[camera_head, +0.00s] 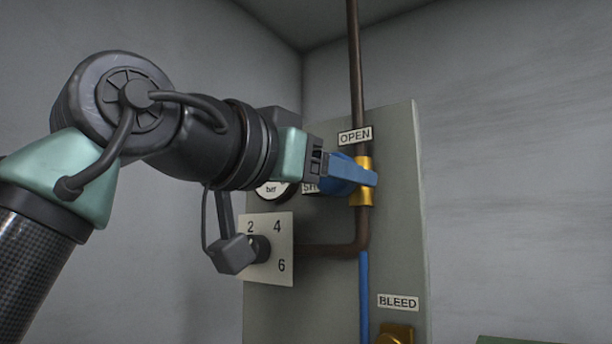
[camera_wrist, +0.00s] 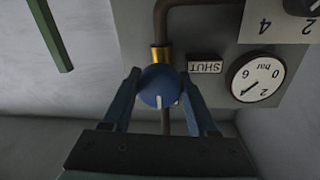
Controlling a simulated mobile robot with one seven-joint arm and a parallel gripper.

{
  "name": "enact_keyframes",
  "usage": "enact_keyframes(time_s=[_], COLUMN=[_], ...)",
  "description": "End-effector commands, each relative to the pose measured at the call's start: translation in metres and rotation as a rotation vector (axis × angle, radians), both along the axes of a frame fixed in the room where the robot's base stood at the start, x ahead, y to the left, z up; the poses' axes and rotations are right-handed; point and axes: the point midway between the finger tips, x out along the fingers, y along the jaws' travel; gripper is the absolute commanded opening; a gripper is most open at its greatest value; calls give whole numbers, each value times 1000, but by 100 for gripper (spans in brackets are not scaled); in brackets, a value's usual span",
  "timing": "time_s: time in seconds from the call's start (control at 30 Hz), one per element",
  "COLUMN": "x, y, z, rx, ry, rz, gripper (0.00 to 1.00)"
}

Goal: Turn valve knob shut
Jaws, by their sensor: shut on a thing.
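The blue valve knob (camera_wrist: 157,88) sits on a brass valve body (camera_head: 363,182) in a brown pipe on a grey panel. A white line on the knob, in the wrist view, points toward the bottom of the picture. My gripper (camera_wrist: 160,92) is shut on the knob, with one blue finger on each side of it. In the head view my gripper (camera_head: 345,175) reaches the valve from the left and hides part of the knob. An OPEN label (camera_head: 355,136) is above the valve. A SHUT label (camera_wrist: 205,67) is beside it, partly hidden in the head view.
A gauge marked bar (camera_wrist: 256,78) is near the SHUT label. A numbered dial plate (camera_head: 277,265) with a dark knob is below my wrist. A BLEED label (camera_head: 398,302) and a brass fitting (camera_head: 394,334) are lower right. The right wall is bare.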

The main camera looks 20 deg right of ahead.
Motion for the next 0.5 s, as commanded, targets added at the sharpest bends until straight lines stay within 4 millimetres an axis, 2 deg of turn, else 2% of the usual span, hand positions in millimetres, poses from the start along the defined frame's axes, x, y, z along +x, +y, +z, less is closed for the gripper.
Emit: enact_keyframes(time_s=[0.27,0.5], x=[0,-1], y=[-1,-1], z=[-1,0], rx=[-35,-134], ry=[49,173], rz=[-3,-5], gripper=[3,3])
